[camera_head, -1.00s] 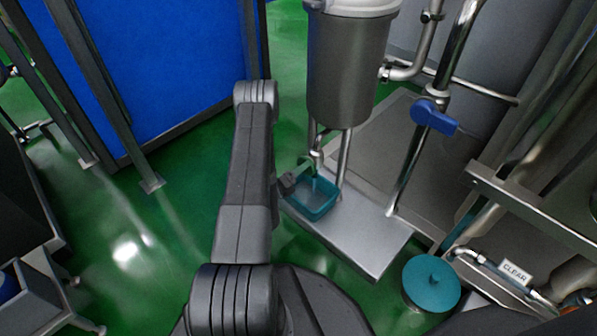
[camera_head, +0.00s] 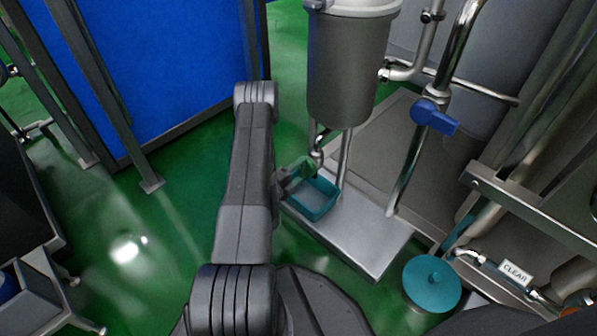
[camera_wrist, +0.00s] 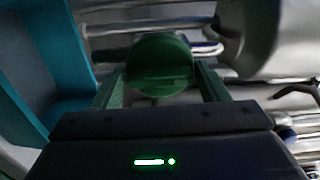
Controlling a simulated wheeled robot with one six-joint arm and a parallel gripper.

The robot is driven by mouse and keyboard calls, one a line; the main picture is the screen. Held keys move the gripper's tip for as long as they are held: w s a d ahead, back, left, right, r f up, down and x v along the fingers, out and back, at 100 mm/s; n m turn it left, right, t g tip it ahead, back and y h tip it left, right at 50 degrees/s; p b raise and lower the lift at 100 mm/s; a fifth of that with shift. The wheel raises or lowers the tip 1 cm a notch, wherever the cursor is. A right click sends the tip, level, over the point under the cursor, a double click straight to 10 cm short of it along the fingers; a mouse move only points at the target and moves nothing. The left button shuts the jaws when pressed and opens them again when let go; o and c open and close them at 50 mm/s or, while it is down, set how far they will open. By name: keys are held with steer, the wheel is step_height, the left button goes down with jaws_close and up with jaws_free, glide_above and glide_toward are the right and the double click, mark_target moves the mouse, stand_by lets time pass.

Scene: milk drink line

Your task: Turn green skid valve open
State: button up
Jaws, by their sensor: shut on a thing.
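The green valve handle (camera_wrist: 158,62) is a rounded green piece in the middle of the wrist view, in front of steel pipework. My gripper (camera_wrist: 159,82) is shut on it, with one green finger on each side. In the head view my gripper (camera_head: 297,172) is at the small pipe below the steel vessel (camera_head: 348,70), just above a teal tray (camera_head: 332,207). There the handle and the green fingers are too small to tell apart. How far the valve is turned cannot be told.
A blue valve handle (camera_head: 435,117) sits on a pipe to the right. The steel skid base (camera_head: 365,242) carries the tray. A teal round lid (camera_head: 431,284) and a "CLEAR" sign (camera_head: 515,272) are at lower right. A blue panel (camera_head: 180,60) stands left, with green floor before it.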

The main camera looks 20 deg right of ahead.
stand_by(0.3)
steer(key=o, duration=0.8)
steer(key=shift+o, duration=0.2)
steer(key=p+v, duration=0.4)
steer(key=v, duration=1)
steer(key=shift+d+f, duration=0.1)
steer(key=shift+d, duration=0.05)
steer(key=b+x, duration=0.4)
steer(key=x, duration=1)
steer(key=shift+a, duration=0.2)
